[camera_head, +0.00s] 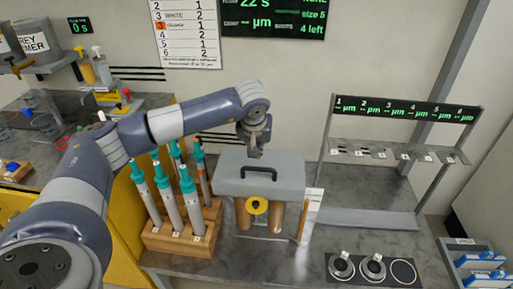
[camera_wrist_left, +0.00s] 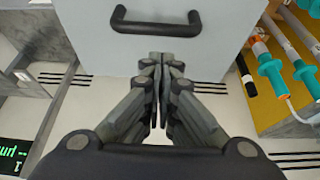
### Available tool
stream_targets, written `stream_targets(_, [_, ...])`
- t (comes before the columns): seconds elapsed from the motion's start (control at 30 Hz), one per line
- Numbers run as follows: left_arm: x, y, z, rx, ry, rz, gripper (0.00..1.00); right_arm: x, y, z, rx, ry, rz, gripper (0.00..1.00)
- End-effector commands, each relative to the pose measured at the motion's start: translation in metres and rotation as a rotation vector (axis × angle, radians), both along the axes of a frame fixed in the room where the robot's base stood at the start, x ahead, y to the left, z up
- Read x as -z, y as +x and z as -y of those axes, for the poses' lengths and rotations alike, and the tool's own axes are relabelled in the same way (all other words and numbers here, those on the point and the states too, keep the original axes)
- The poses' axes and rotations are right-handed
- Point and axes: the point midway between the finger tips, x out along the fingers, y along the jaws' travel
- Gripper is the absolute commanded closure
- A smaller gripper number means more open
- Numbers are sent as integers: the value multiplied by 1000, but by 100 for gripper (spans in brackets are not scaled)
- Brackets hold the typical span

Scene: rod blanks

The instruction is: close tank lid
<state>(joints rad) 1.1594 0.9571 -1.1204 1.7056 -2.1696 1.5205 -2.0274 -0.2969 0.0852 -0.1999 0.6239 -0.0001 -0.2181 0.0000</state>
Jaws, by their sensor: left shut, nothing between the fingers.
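The tank (camera_head: 274,220) stands on the bench with its grey lid (camera_head: 285,180) lying flat across the top. The lid has a black handle (camera_head: 260,172), which also shows in the left wrist view (camera_wrist_left: 156,24). My left gripper (camera_head: 255,154) is above the lid's back edge, behind the handle. In the left wrist view its fingertips (camera_wrist_left: 161,58) are together and empty, apart from the handle. Whether the fingertips touch the lid I cannot tell. My right gripper is not in view.
A wooden rack (camera_head: 182,238) with several teal-topped tools stands close left of the tank. A metal stand with numbered slots (camera_head: 395,152) is at the right. Round dishes (camera_head: 373,267) sit at the front right.

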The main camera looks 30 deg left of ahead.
Motion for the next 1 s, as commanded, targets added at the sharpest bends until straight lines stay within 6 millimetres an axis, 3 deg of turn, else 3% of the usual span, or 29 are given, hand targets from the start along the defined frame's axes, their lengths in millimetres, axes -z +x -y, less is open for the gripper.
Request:
stream_targets(0.13, [3, 0, 0, 0, 0, 0, 100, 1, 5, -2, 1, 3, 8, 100])
stream_targets(0.6, [1, 0, 0, 0, 0, 0, 100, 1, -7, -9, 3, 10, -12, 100])
stream_targets(0.77, [-12, 0, 1, -1, 1, 2, 100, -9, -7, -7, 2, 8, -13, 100])
stream_targets(0.97, [-47, -3, 4, -5, -1, 1, 100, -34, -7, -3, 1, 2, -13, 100])
stream_targets(1.0, [-32, -12, 8, -2, 1, -4, 100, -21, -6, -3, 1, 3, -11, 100])
